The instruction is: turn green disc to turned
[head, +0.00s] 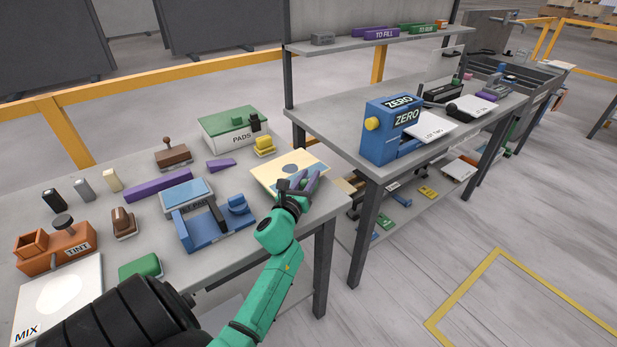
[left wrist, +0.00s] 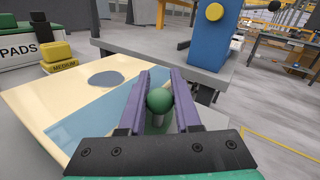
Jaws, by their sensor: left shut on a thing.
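A cream board (head: 268,172) with a blue band lies at the right end of the near grey bench; it also shows in the left wrist view (left wrist: 40,98). My left gripper (head: 303,183) is over the board's right part. In the left wrist view its purple fingers (left wrist: 160,82) are shut on a round green knob (left wrist: 159,99) on a pale stem. A green disc under the knob is mostly hidden by the gripper, so its turn cannot be told. A flat grey-blue circle (left wrist: 105,79) lies on the board to the left. My right gripper is out of view.
A blue press-like fixture (head: 215,222), a yellow block (head: 264,146) and a green PADS box (head: 233,126) stand left of the board. A second bench with a blue ZERO device (head: 392,130) is to the right. A gap separates the benches.

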